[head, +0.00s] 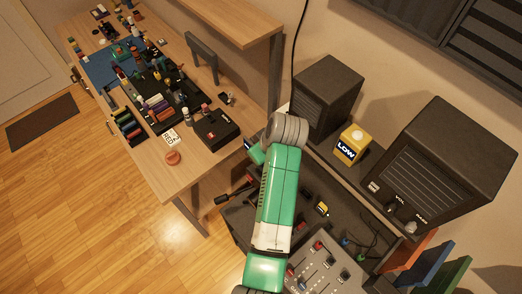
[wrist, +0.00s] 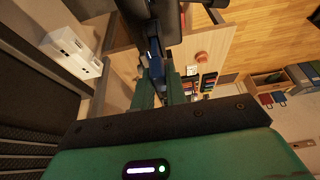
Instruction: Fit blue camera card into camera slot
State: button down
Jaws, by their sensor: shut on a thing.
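My gripper (wrist: 158,66) is shut on a narrow blue piece, the blue camera card (wrist: 153,48), which shows between the dark fingers in the wrist view. In the head view my green and white arm hides most of the gripper; a small blue bit (head: 247,142) shows beside the arm's far end, by the table's right edge. A black box-shaped device (head: 216,128) with a red mark, perhaps the camera, sits on the wooden table left of the arm's far end. I cannot make out the camera slot.
A slider panel (head: 325,270) is at the front.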

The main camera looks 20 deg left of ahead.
jog(key=shift+f+b, duration=0.5)
jog(key=shift+f, duration=0.5)
jog(key=c, duration=1.3)
grip_release()
jog(key=shift+c, duration=0.2)
jog(key=v, duration=0.8)
jog(key=shift+b, duration=0.3)
jog(key=shift+a, duration=0.1)
